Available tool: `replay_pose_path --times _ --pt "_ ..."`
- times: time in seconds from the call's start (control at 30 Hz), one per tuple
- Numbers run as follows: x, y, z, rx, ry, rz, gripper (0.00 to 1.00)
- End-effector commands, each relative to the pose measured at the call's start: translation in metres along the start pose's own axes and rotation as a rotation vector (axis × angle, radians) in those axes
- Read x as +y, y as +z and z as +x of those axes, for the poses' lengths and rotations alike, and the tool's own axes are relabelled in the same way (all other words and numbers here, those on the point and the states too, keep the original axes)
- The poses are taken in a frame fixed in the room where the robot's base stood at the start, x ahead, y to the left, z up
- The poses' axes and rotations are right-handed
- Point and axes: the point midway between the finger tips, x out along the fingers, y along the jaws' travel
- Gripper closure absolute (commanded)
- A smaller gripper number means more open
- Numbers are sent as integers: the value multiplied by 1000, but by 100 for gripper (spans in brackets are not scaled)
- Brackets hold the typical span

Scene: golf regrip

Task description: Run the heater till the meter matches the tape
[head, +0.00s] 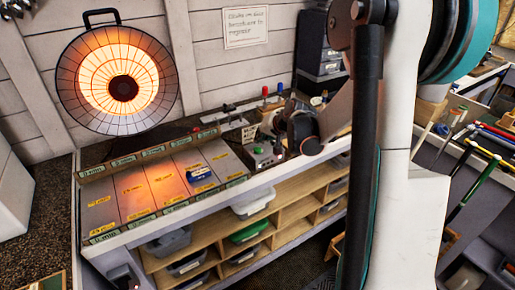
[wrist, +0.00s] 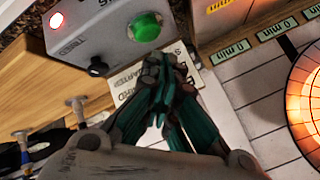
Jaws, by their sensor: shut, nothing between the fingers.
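The round heater (head: 121,88) glows orange on the wall side of the bench in the head view; its edge shows at the right of the wrist view (wrist: 308,95). A grey control box (wrist: 105,35) has a green button (wrist: 145,27), a lit red lamp (wrist: 57,20) and a black knob (wrist: 97,66). My gripper (wrist: 167,62) is shut and empty, its fingertips just beside the box near the green button; contact cannot be told. In the head view the box (head: 264,155) sits beside my gripper (head: 287,142). I cannot identify the meter or its reading.
Panels (head: 133,193) with yellow labels and green minute tags lie before the heater, with a small blue object (head: 200,174) on them. A paper notice (head: 246,27) hangs on the wall. Shelves with bins (head: 250,230) are below. My arm hides part of the right side.

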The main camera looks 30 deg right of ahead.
Motion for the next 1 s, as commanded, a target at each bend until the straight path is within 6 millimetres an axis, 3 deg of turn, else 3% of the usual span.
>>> replay_pose_path --times 0.43,1.0 --pt "-22 -21 -30 0 0 0 100" --pt "-22 -22 -31 0 0 0 100"
